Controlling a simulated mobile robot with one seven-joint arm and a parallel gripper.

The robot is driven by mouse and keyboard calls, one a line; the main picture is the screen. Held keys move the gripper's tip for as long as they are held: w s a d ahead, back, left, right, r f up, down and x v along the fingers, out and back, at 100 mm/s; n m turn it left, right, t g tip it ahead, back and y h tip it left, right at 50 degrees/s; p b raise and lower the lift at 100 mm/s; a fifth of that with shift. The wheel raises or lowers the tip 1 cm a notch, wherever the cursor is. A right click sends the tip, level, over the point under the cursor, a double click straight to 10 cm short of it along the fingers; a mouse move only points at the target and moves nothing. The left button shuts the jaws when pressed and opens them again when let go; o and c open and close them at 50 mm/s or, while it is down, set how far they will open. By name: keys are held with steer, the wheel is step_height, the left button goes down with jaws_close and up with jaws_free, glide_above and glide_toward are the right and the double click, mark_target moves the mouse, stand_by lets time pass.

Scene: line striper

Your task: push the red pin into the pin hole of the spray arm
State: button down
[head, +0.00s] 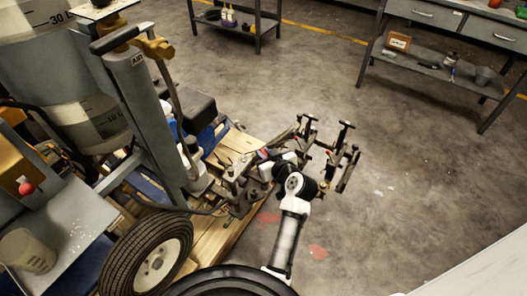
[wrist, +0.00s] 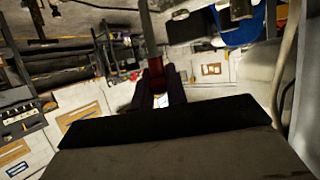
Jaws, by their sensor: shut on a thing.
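The spray arm (head: 335,160), a dark metal frame with several upright T-shaped ends, juts out from the right side of the line striper (head: 165,120). My gripper is by the inner end of the spray arm in the head view, partly hidden behind my wrist. In the wrist view, my gripper (wrist: 158,92) has its dark fingers close together, shut on the red pin (wrist: 153,74), of which a dark red part shows at the fingertips. A dark upright bar rises just beyond it. The pin hole cannot be made out, and I cannot tell whether the pin touches it.
The striper's black tyre (head: 150,258) and wooden pallet (head: 222,235) are left of my arm. A grey workbench (head: 440,75) stands at the back right, and a small shelf (head: 236,25) at the back. The floor (head: 400,180) right of the spray arm is clear.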

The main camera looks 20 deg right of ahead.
steer(key=shift+f+b, duration=1.55)
steer(key=shift+f, duration=1)
steer(key=shift+s, duration=0.1)
steer(key=shift+f+b, duration=3.1)
steer(key=shift+b, duration=0.1)
stand_by(0.3)
steer(key=c, duration=1)
jaws_free()
steer(key=shift+r, duration=0.1)
steer(key=shift+p+v, duration=0.8)
steer(key=shift+v, duration=2.7)
